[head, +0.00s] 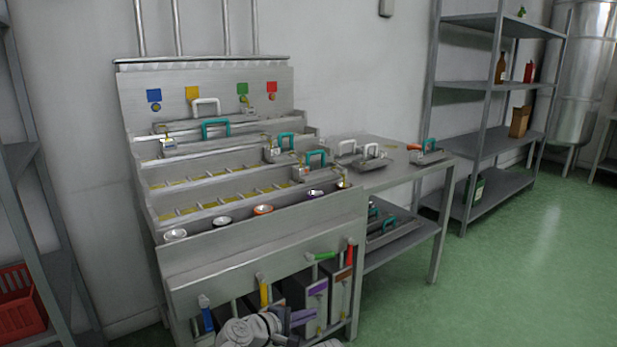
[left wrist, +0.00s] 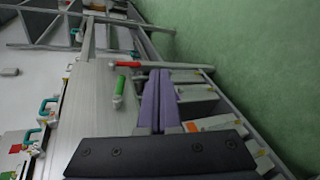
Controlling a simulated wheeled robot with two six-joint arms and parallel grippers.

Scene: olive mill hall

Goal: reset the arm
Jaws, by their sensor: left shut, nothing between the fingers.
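My left gripper (head: 303,317) is low at the front of the steel machine in the head view, before the boxes on its lower level. In the left wrist view, its two purple fingers (left wrist: 158,98) lie together, shut with nothing between them. A green lever (left wrist: 119,86) is left of the fingers, and a red lever (left wrist: 124,64) lies beyond their tips. I cannot tell whether the fingers touch anything. My right gripper is in neither view.
The steel machine (head: 235,257) carries stepped troughs with handled lids. Blue (head: 207,319) and yellow (head: 264,291) levers hang on its front. A steel side table (head: 385,177) stands right of it, a shelf rack (head: 487,143) beyond. Green floor (head: 510,280) is clear at right. A red crate (head: 20,305) is at left.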

